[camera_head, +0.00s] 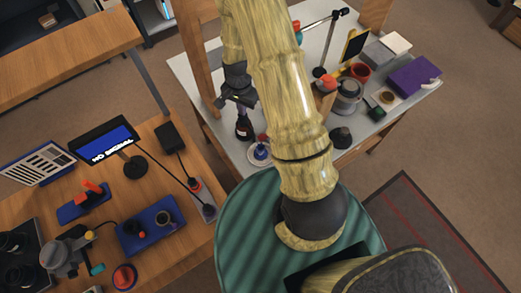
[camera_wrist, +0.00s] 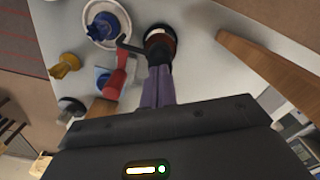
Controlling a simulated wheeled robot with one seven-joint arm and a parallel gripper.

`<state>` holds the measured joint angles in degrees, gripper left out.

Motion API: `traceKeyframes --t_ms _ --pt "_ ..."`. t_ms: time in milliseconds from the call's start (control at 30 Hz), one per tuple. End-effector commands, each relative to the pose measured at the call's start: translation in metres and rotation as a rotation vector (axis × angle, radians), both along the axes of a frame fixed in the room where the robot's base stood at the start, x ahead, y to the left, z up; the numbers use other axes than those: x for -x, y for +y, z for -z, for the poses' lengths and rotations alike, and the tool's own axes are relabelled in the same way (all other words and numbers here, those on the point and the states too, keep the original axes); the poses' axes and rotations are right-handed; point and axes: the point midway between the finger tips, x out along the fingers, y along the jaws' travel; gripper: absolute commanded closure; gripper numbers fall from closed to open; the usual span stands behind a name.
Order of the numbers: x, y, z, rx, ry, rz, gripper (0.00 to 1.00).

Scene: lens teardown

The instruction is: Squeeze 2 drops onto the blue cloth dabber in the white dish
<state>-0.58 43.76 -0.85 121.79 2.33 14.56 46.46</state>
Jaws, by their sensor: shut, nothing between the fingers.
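The white dish (camera_head: 259,158) with the blue dabber (camera_head: 260,149) sits on the light table. In the wrist view, the dish (camera_wrist: 92,31) and the blue dabber (camera_wrist: 103,27) are at the upper left. A dark bottle with a reddish band (camera_head: 243,131) stands behind the dish and also shows in the wrist view (camera_wrist: 160,42). My gripper (camera_head: 236,101) is above this bottle. In the wrist view, its fingers (camera_wrist: 158,82) are shut together and empty, pointing at the bottle. I cannot tell whether the fingertips touch it. No drops are visible.
A red-handled item (camera_wrist: 119,83) and a yellow piece (camera_wrist: 65,64) lie left of my fingers in the wrist view. A wooden post (camera_wrist: 265,55) rises on the right. A grey jar (camera_head: 347,96) and purple box (camera_head: 414,75) stand farther right on the table.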

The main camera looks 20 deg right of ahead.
Motion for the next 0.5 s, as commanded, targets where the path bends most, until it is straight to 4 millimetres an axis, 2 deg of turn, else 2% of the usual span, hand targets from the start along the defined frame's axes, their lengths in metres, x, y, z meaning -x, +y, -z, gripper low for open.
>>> traceKeyframes --t_ms 200,500 --pt "-0.0002 0.0000 -0.0122 0.000 0.000 0.000 1.00" --pt "-0.0003 0.0000 -0.0127 0.000 -0.001 0.000 1.00"
